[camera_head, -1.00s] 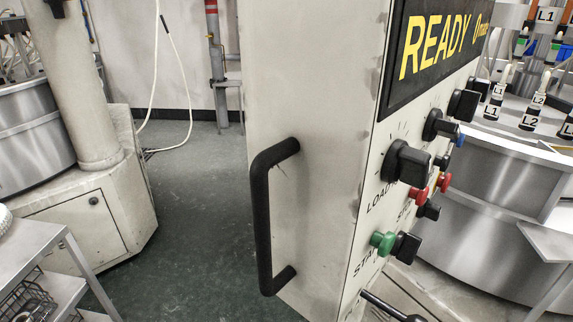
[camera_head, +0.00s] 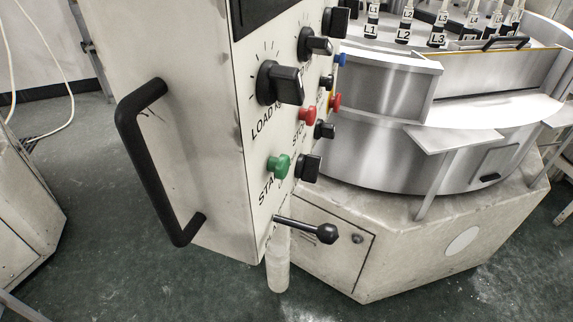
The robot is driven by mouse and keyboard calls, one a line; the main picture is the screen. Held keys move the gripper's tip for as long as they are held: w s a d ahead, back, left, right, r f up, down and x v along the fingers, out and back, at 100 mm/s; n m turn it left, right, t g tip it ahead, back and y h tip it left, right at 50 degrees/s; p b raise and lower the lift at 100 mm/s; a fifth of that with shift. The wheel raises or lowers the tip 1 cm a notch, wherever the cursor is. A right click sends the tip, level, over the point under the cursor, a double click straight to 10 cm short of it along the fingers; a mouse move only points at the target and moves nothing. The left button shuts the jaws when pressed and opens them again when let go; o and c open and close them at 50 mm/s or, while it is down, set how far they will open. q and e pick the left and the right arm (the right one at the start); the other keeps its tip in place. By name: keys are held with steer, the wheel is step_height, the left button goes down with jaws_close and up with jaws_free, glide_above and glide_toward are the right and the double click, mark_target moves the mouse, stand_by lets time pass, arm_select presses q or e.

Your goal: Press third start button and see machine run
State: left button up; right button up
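A green start button (camera_head: 278,167) sticks out of the front of a pale control cabinet (camera_head: 190,120), above partly hidden lettering that begins "STA". A red button (camera_head: 308,116) sits above it and to the right, with a second red button (camera_head: 335,102) on a yellow base further along. A black load knob (camera_head: 278,84) is above the green button. The lapping machine (camera_head: 400,150), with a steel round tub, stands to the right behind the cabinet. Neither of my grippers is in view. I cannot tell from this view whether the machine is running.
A black handle (camera_head: 150,165) juts from the cabinet's left side. A black-knobbed lever (camera_head: 318,232) sticks out below the buttons. A steel side shelf (camera_head: 455,138) projects from the machine.

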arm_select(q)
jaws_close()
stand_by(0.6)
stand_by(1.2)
